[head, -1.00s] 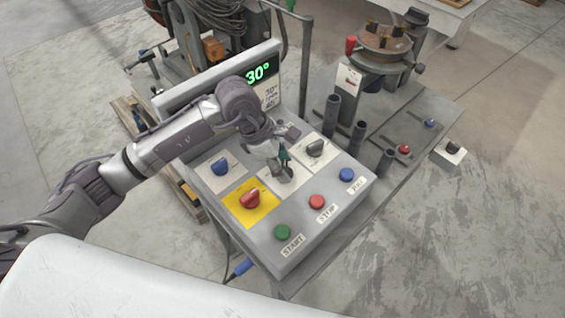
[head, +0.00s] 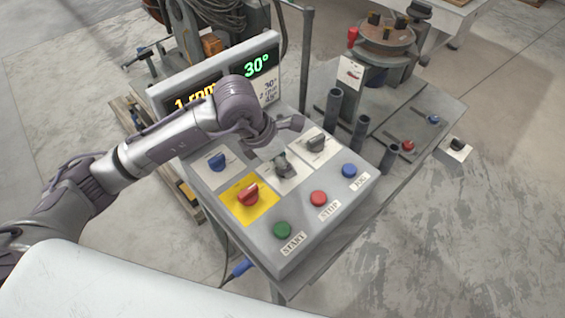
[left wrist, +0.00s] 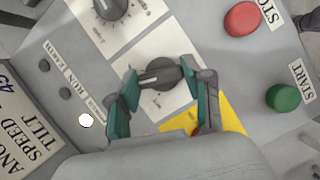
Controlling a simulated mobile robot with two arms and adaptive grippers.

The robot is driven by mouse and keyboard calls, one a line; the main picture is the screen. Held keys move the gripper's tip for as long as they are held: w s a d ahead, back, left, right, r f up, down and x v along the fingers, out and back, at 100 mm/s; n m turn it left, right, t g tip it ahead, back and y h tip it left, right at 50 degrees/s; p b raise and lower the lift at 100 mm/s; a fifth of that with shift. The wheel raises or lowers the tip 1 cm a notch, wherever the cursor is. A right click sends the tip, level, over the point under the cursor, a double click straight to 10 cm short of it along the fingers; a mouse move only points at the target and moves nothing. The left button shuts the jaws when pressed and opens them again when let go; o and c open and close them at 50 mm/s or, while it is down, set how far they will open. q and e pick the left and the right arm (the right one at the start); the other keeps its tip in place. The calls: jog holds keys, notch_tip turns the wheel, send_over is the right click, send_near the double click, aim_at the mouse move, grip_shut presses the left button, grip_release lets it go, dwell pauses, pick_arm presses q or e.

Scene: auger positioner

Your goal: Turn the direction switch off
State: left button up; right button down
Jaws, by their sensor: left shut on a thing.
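The control panel (head: 225,238) has several knobs and buttons. A dark knob on a white plate (head: 281,166) sits in its middle; I take it to be the direction switch, but its label is too small to read. In the left wrist view the knob (left wrist: 158,74) lies between the teal fingertips. My left gripper (left wrist: 156,80) is shut on this knob, one finger at each end of its handle. In the head view my left gripper (head: 284,158) comes down over it, partly hidden by my wrist. My right gripper is in no view.
A blue knob (head: 217,162) and a red knob (head: 248,194) on yellow are close by. Another dark knob (head: 316,143) sits to the right. Green (head: 282,229), red (head: 318,198) and blue (head: 349,170) buttons line the front. The display (head: 257,63) reads 30° and 1 rpm.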

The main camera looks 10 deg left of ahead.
pick_arm(q)
jog(key=shift+n+t+y+b, duration=0.5)
jog(key=shift+n+b, duration=0.55)
jog(key=shift+n, duration=0.75)
jog(key=o, duration=1.2)
jog(key=shift+c, duration=0.2)
jog(key=shift+s+r, duration=0.1)
jog(key=v, duration=1.2)
jog(key=shift+d, duration=0.1)
